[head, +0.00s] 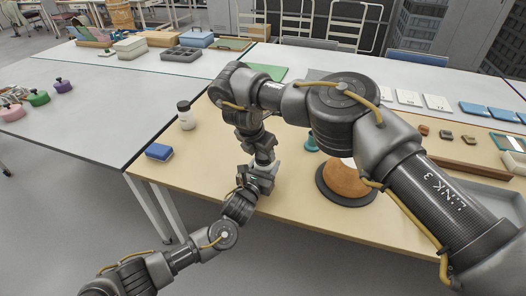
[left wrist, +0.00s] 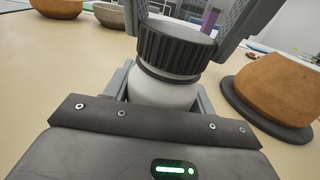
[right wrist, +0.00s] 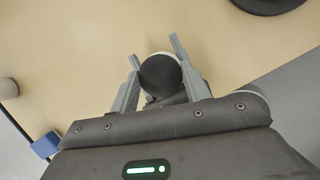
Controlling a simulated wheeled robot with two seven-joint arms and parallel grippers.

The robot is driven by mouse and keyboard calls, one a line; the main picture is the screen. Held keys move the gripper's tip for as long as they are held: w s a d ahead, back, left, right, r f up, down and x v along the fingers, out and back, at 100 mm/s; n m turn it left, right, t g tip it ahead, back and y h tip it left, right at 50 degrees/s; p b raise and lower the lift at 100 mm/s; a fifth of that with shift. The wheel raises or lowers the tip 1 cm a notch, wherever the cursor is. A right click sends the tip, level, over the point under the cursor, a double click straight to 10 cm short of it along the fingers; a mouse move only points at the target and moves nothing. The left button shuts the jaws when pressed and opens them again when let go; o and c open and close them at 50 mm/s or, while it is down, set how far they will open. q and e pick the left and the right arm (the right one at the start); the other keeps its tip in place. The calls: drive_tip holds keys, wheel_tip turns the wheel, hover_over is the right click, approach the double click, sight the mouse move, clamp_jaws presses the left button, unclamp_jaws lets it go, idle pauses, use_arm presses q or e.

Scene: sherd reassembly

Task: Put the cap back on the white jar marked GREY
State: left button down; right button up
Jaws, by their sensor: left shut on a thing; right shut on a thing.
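A white jar (left wrist: 165,95) stands between the fingers of my left gripper (left wrist: 162,88), which is shut on its body. A black ribbed cap (left wrist: 175,48) is at the jar's mouth, lined up with it; whether it is fully seated I cannot tell. My right gripper (right wrist: 155,55) comes from above and is shut on the cap, whose round dark top (right wrist: 160,74) shows between its fingers. In the head view the two grippers meet over the tan table and mostly hide the jar. No GREY marking is readable.
Another white jar with a dark cap (head: 186,118) and a blue block (head: 158,152) are at the table's left. A brown rounded pot (head: 345,182) sits on a dark disc (head: 328,196) to the right, beneath my right arm. The front of the tan table (head: 300,215) is clear.

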drive_tip(key=shift+a, duration=0.1)
drive_tip(key=o, duration=0.9)
drive_tip(key=shift+o, duration=0.2)
drive_tip(key=shift+r, duration=0.1)
drive_tip(key=shift+r, duration=2.2)
drive_tip(key=shift+c, duration=0.4)
